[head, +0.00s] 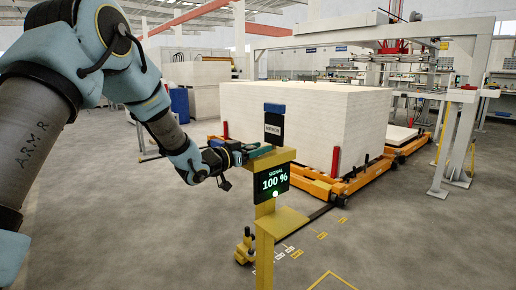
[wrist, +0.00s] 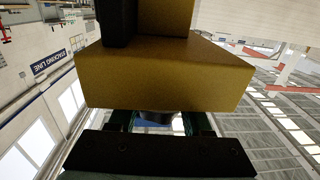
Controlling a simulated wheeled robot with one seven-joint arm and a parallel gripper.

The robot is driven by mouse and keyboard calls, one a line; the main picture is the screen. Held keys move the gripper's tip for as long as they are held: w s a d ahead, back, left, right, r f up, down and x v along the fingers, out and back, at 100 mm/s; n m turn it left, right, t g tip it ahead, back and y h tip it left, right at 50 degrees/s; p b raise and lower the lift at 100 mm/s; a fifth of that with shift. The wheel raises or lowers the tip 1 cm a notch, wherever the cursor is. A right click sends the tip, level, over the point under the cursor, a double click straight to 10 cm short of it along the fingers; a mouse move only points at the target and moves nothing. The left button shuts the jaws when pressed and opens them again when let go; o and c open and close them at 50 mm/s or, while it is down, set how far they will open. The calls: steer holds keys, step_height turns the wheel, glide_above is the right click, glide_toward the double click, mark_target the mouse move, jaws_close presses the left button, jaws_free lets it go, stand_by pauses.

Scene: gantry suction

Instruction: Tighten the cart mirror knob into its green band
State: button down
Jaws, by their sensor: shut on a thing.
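The yellow cart post (head: 265,225) stands in front of the loaded cart and carries a dark mirror head (head: 273,128) with a blue top. A black display (head: 271,180) on the post reads "SIGNAL 100 %" in green-white, with a pale round light below. My gripper (head: 260,151) reaches in from the left at the post's yellow crosspiece. In the wrist view, my gripper (wrist: 157,122) is shut on the dark knob (wrist: 156,118), under the yellow block (wrist: 165,75). The fingers and block hide most of the knob. I cannot make out the green band.
A large white stack (head: 300,110) rests on an orange cart (head: 345,185) behind the post. A grey gantry frame (head: 455,110) stands at the right. A blue drum (head: 179,104) is at the back left.

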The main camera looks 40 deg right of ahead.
steer(key=shift+c, duration=1.7)
jaws_free()
steer(key=a, duration=1)
steer(key=shift+a+b, duration=0.35)
steer(key=shift+a, duration=0.05)
